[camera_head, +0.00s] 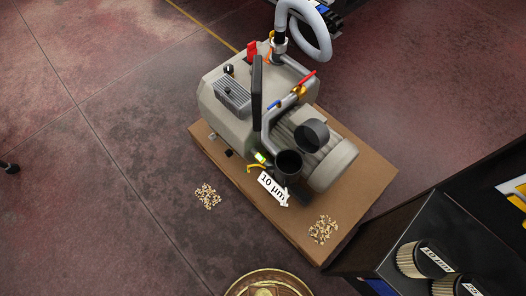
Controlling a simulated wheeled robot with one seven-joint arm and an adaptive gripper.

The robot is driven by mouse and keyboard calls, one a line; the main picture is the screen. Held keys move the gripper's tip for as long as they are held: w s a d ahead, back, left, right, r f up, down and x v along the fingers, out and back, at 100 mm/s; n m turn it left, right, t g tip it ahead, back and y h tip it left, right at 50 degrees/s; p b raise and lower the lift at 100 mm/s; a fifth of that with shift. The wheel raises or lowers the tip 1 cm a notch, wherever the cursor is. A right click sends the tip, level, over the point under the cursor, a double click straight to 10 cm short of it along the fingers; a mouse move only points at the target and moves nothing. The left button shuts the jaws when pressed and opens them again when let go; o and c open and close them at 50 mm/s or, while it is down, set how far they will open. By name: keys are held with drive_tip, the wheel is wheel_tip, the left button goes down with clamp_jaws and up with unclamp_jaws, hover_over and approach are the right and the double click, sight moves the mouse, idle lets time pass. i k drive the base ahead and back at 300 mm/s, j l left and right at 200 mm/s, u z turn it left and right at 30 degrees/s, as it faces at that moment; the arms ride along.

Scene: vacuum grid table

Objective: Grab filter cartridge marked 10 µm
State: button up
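Two pale filter cartridges with black tops stand on a dark surface at the lower right, one upper left (419,259) and one lower right (456,285), cut by the bottom edge. Each has a white label; the print is too small to read surely. A white tag marked "10 µm" (273,189) hangs at the front of a grey vacuum pump (225,100), beside an open dark cylindrical housing (288,163). My gripper is not in view.
The pump stands on a brown base (355,195), with two small piles of pale bits, one on the base (323,229) and one on the floor (207,196). A dark cabinet or table (385,258) fills the lower right. A round brass-coloured object (268,284) is at the bottom.

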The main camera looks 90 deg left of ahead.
sight(426, 258)
drive_tip(key=u, duration=2.95)
drive_tip(key=k+l+z, duration=0.1)
drive_tip(key=z, duration=0.3)
drive_tip(key=k+l+z, duration=0.2)
drive_tip(key=z, duration=0.15)
drive_tip(key=k+l+z, duration=0.2)
drive_tip(key=z, duration=0.2)
drive_tip(key=k+l+z, duration=0.15)
drive_tip(key=z, duration=0.2)
drive_tip(key=l, duration=0.1)
